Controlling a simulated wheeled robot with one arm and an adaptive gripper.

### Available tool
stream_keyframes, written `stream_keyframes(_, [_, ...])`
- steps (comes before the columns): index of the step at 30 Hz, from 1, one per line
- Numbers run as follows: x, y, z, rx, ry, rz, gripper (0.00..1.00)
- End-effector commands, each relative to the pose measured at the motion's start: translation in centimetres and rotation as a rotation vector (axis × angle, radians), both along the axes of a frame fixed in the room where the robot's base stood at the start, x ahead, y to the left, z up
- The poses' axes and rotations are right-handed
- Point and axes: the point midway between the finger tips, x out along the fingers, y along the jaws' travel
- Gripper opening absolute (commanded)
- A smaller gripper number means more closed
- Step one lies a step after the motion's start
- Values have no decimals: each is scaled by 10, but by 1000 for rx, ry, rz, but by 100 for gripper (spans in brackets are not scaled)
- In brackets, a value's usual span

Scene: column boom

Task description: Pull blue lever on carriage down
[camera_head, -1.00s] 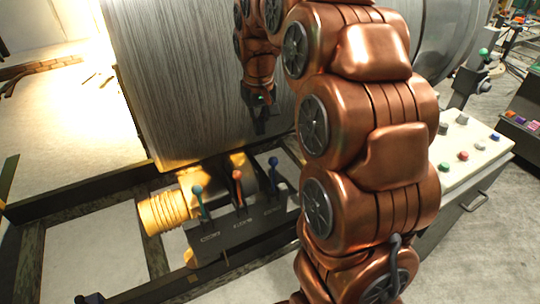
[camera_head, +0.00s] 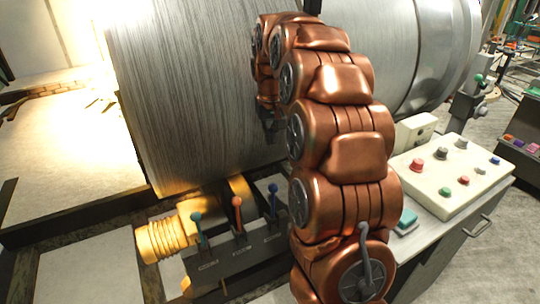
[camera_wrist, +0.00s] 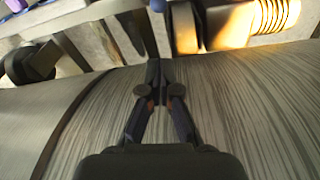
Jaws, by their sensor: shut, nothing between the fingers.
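The carriage (camera_head: 240,262) is a dark box low in the head view with three upright levers on top. The blue lever (camera_head: 273,189) is the rightmost, with a dark blue knob. Left of it stand a red-orange lever (camera_head: 238,202) and a teal lever (camera_head: 197,218). My gripper (camera_head: 268,134) hangs in front of the large grey roll (camera_head: 190,100), above the blue lever and apart from it. In the wrist view my gripper (camera_wrist: 157,76) is shut and empty, with the roll's surface behind it.
A yellow ribbed cylinder (camera_head: 165,238) sits at the carriage's left. A pale control panel (camera_head: 455,172) with several coloured buttons stands right of my arm. Dark frame rails (camera_head: 75,215) run along the floor at left. Open space lies above the levers.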

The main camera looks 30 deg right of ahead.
Motion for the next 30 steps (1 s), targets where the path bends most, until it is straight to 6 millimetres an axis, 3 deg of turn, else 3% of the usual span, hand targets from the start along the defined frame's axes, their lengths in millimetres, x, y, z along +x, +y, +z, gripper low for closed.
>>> stream_keyframes(30, [20,-12,-166,1,4,0,0])
